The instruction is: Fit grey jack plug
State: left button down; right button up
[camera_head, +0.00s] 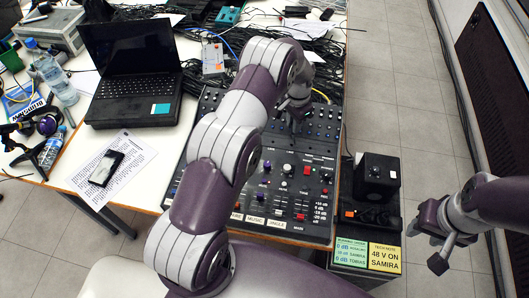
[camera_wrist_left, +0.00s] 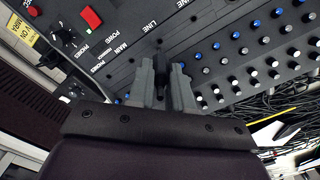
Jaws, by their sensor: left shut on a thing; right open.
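The black mixing console (camera_head: 318,152) lies on the white table, with rows of knobs and a labelled upper panel. My left gripper (camera_head: 293,108) is over the console's upper part, its arm crossing the console. In the left wrist view my left gripper (camera_wrist_left: 162,82) is shut on a dark, slim thing between its grey fingers, which I take to be the jack plug (camera_wrist_left: 161,62). The plug's tip is close to the console panel (camera_wrist_left: 125,72); I cannot tell whether it touches or sits in a socket. My right gripper (camera_head: 438,243) is open and empty, right of the table.
A black laptop (camera_head: 130,60), a phone (camera_head: 106,168) on paper and bottles (camera_head: 52,72) stand at the left. Tangled black cables (camera_head: 325,52) lie behind the console. A black box (camera_head: 377,178) stands right of the table; the tiled floor beyond is clear.

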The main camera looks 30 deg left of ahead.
dwell(0.3)
pick_arm(q)
jog(key=shift+f, duration=0.1)
jog(key=shift+f+b, duration=1.25)
jog(key=shift+f, duration=0.25)
jog(key=shift+f, duration=0.1)
jog(key=shift+f+b, duration=1.55)
jog(key=shift+f, duration=0.25)
jog(key=c, duration=0.9)
grip_release()
jog(key=shift+c, duration=0.2)
